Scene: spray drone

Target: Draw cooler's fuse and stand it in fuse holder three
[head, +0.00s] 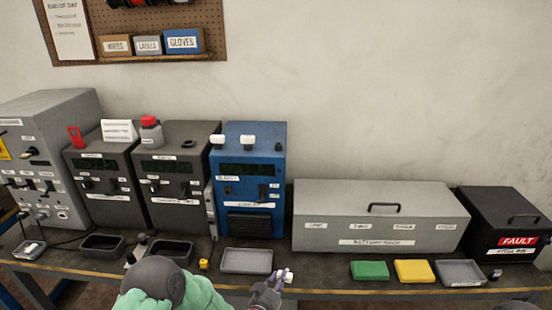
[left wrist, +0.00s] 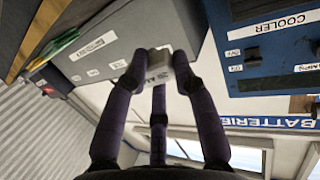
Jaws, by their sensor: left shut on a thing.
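The cooler (head: 265,155) is the blue unit in the middle of the bench; part of its blue front (left wrist: 255,50) shows at the upper right in the left wrist view. My left gripper (head: 272,288) is low in front of the cooler, above the bench's front edge. Its dark fingers (left wrist: 157,80) are shut on a small white fuse (left wrist: 158,62) marked 20 A, which also shows in the head view (head: 288,276). I cannot make out fuse holder three. My right gripper is not in view.
A grey tray (head: 246,271) lies in front of the cooler. To the right are a long grey battery box (head: 380,232), green (head: 369,271) and yellow (head: 414,271) blocks, another grey tray (head: 461,284) and a black fault box (head: 510,215). Two dark units (head: 170,205) stand left.

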